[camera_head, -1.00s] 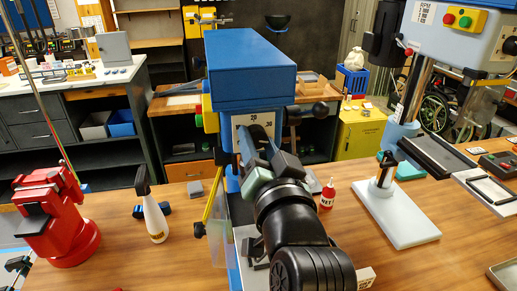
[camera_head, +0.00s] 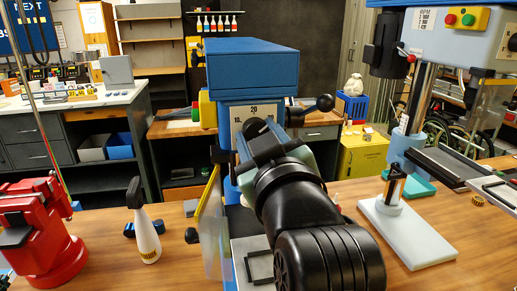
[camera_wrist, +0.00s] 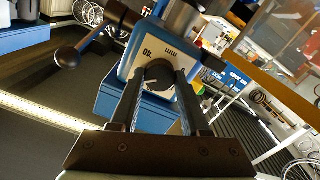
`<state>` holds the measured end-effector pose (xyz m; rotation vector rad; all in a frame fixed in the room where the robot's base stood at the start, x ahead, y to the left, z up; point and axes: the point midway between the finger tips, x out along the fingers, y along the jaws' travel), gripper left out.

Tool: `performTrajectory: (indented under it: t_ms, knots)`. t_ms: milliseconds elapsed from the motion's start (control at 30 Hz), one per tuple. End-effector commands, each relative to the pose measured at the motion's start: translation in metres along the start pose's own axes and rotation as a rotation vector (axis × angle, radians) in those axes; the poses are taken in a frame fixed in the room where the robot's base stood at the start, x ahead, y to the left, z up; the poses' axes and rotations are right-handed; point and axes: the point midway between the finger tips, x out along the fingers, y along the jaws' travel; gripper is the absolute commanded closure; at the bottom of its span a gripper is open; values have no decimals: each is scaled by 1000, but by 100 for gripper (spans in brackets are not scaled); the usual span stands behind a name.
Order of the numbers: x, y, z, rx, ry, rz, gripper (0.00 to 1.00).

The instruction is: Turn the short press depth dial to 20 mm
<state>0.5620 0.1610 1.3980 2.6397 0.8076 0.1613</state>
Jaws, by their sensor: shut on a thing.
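The blue press (camera_head: 253,75) stands upright in the middle of the head view. Its pale dial plate (camera_head: 238,112) faces me, with 10 and 20 readable on it. In the wrist view the plate (camera_wrist: 183,49) shows tilted, with 40 and mm readable. My gripper (camera_head: 258,138) is in front of the plate. In the wrist view my gripper (camera_wrist: 160,80) has its two fingers shut around the dark round dial knob (camera_wrist: 160,71). The fingers and arm hide much of the knob and the lower plate, so I cannot read the dial's setting.
A black-knobbed lever (camera_head: 324,104) sticks out right of the press. A clear guard with a yellow edge (camera_head: 209,205) stands at its left.

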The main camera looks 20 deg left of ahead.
Motion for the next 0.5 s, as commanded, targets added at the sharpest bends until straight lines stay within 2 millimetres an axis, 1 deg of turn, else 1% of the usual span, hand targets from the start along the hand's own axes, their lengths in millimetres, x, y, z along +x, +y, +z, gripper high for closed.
performTrajectory:
  t_ms: [33, 500]
  knots:
    - [0, -1, 4, -46, 0, 1, 100]
    - [0, -1, 4, -491, 0, 1, 100]
